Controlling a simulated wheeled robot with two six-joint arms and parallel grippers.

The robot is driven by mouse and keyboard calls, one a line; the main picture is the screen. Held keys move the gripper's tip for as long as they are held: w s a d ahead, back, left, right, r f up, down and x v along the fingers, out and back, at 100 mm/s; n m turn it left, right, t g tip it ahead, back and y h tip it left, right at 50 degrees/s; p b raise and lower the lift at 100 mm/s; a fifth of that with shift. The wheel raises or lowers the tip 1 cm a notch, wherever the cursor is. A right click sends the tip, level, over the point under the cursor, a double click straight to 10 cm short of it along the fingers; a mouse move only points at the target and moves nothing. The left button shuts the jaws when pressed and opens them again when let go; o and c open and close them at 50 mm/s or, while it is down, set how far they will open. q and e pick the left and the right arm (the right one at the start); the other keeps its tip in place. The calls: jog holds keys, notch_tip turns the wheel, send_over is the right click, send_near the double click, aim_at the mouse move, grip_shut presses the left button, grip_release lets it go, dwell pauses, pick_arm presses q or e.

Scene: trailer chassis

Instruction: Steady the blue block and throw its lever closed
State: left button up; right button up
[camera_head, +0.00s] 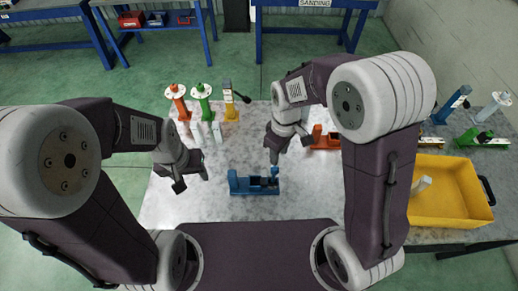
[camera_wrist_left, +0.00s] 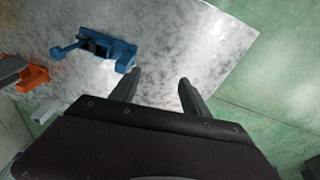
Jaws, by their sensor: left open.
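The blue block (camera_head: 242,186) lies on the grey tabletop between my two grippers. In the left wrist view the blue block (camera_wrist_left: 120,55) shows at the upper middle, with its blue lever (camera_wrist_left: 66,49) sticking out to the left. My left gripper (camera_head: 192,181) is open and empty, left of the block and apart from it. Its two fingers (camera_wrist_left: 160,79) in the left wrist view straddle bare tabletop, close to the block. My right gripper (camera_head: 276,154) points down close above the block's right end, by the lever. I cannot tell whether it touches the lever or is open.
Red, green and yellow upright clamps (camera_head: 203,98) stand at the back left with white blocks (camera_head: 215,131). An orange clamp (camera_head: 325,138) lies right of my right gripper. A yellow bin (camera_head: 452,218) is at the right. The tabletop left of the blue block is clear.

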pick_arm(q)
jog(key=w, duration=0.4)
jog(key=m+g, duration=0.1)
jog(key=g, duration=0.1)
send_over(233, 183)
jog(key=w, duration=0.1)
notch_tip(233, 183, down, 13)
jog(key=shift+w+d+r, duration=0.1)
jog(key=shift+r, duration=0.1)
jog(key=shift+d, duration=0.1)
jog(key=shift+s+a+f, duration=0.2)
notch_tip(233, 183, down, 7)
jog(key=shift+w+f, duration=0.15)
jog(key=shift+f, duration=0.65)
jog(key=shift+a, duration=0.15)
pick_arm(e)
jog(key=shift+w+a, duration=0.15)
jog(key=shift+a, duration=0.2)
